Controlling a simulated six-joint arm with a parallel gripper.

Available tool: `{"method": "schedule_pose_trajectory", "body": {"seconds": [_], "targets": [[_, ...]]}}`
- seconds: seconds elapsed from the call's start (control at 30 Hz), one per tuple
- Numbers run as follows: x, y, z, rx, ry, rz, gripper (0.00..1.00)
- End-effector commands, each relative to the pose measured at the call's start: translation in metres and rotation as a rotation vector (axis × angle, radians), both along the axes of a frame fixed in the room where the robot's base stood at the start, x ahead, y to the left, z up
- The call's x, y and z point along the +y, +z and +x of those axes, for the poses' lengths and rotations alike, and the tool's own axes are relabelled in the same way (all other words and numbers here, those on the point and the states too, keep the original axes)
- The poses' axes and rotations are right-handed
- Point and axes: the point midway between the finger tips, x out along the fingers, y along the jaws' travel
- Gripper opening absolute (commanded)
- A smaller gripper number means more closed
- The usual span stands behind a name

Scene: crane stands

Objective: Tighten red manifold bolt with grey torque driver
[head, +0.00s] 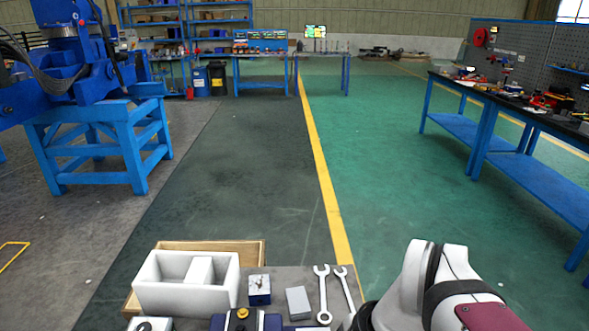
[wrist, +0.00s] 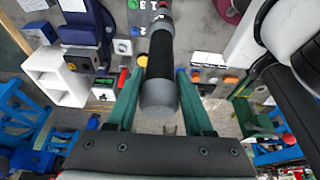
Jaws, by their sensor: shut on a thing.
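The grey torque driver (wrist: 158,96), with a black band around its grip, sits between the two green fingers of my gripper (wrist: 161,74) in the wrist view. The fingers are shut on its handle. The driver's tip is not clearly visible. I cannot make out the red manifold bolt for sure. A red round part (wrist: 228,10) shows at the top of the wrist view, right of the driver. My gripper is out of the head view.
In the head view, a white open box (head: 160,298), a blue block (head: 259,290), a grey block (head: 298,302) and two spanners (head: 323,295) (head: 346,288) lie at the bottom. A blue stand (head: 130,145) is left, a workbench (head: 520,160) right. The floor between is clear.

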Motion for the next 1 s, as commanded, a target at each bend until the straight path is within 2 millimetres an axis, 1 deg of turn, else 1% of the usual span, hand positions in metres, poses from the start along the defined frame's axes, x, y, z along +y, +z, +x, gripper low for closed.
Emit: {"method": "schedule_pose_trajectory", "body": {"seconds": [1.0], "targets": [[0.000, -0.016, 0.001, -0.002, -0.001, 0.001, 0.00]]}}
